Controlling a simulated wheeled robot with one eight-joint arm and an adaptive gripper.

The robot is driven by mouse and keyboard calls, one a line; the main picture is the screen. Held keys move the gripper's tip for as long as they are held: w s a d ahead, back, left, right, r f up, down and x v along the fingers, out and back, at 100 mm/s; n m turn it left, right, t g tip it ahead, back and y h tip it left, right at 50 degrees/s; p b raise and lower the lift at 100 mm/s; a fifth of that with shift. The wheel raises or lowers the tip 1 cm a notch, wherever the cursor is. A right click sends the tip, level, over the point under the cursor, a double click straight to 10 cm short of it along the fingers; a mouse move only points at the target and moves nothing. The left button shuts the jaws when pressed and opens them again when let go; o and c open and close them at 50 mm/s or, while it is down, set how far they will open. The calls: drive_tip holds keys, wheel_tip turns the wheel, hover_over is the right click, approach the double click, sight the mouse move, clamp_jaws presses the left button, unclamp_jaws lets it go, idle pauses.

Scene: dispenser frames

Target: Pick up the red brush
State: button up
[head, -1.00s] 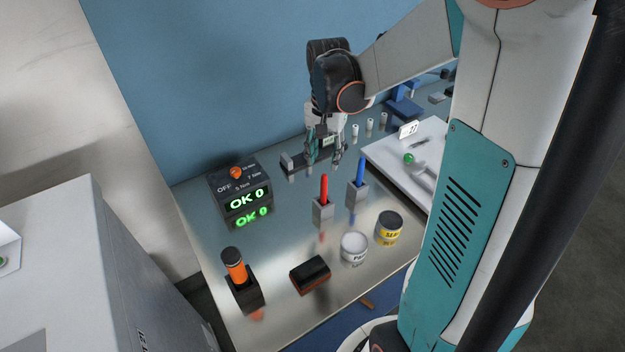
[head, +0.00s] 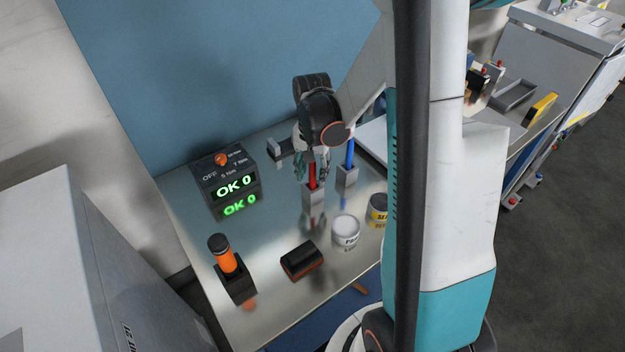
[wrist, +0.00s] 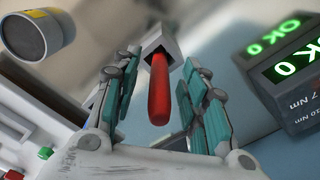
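The red brush (head: 312,178) stands upright in a small grey holder (head: 313,196) on the metal table. In the wrist view the red brush (wrist: 158,88) lies between the two teal-padded fingers of my gripper (wrist: 155,105), with a visible gap on each side. My gripper (head: 312,168) is open around the brush's upper part in the head view. Its fingers partly hide the brush there. The lower end of the brush is hidden in the holder.
A blue brush (head: 350,153) stands in its own holder just right of the red one. A white can (head: 346,231), a yellow-labelled can (head: 377,211), a dark block (head: 301,261), an orange-handled tool (head: 226,258) and the box reading OK 0 (head: 226,181) share the table.

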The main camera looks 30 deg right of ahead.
clamp_jaws()
idle(0.4)
wheel_tip(320, 180, up, 20)
drive_tip(key=p, duration=0.4)
